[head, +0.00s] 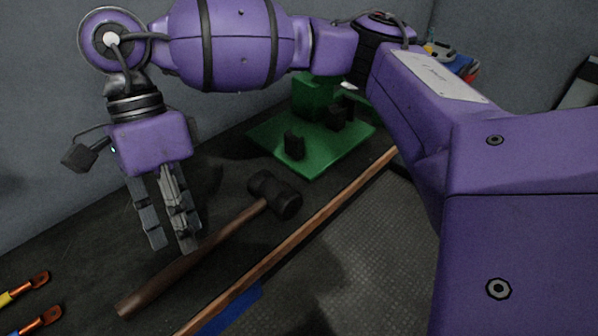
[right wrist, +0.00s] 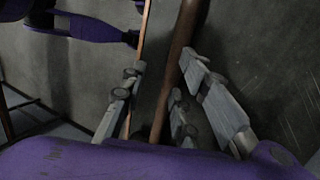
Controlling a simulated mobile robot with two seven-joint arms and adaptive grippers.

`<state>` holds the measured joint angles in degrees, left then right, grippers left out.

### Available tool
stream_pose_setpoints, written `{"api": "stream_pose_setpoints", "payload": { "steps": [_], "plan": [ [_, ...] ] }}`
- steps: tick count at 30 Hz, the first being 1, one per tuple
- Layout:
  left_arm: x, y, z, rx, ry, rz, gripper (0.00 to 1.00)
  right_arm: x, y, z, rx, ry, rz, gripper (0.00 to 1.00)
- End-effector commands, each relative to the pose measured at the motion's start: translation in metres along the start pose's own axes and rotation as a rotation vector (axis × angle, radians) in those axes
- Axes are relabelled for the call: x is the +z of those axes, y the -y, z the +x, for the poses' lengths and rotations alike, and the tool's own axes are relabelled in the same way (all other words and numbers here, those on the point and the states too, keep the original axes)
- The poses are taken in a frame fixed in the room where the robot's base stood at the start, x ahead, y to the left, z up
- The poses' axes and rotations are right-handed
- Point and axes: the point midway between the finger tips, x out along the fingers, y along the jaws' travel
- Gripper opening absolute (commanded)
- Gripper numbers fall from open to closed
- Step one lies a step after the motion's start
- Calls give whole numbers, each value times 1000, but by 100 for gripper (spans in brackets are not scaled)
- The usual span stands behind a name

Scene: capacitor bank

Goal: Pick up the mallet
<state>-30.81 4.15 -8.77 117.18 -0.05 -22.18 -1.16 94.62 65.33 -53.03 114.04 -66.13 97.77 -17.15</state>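The mallet lies on the dark worktop in the head view. Its black head (head: 275,194) is toward the back right, and its brown handle (head: 160,284) runs down to the front left. My right gripper (head: 174,244) points down with grey fingers apart, its tips close to the middle of the handle. In the right wrist view the handle (right wrist: 174,70) passes between the spread fingers of the right gripper (right wrist: 163,62). I see no grip on it, and cannot tell whether a finger touches it. My left gripper is not in view.
A green metal plate (head: 265,132) with black blocks lies behind the mallet head. Cable ends with copper lugs (head: 38,282) lie at the front left. A wooden strip (head: 300,235) edges the worktop, with blue tape near its front. A grey wall stands behind.

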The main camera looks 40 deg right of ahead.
Motion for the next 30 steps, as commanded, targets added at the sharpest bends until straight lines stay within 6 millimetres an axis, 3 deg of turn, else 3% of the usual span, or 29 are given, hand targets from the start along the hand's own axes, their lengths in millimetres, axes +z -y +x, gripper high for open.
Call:
{"api": "stream_pose_setpoints", "payload": {
  "steps": [3, 6, 22, 30],
  "plan": [
    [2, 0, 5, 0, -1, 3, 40, -30, 11, -20, -58, -119, 21, 28],
    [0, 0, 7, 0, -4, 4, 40, -41, 13, -24, -72, -161, 29, 28],
    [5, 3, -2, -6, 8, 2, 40, -56, 16, 40, -72, -164, 28, 28],
    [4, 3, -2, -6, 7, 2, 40, -57, 17, 47, -74, -162, 29, 28]
  ]
}}
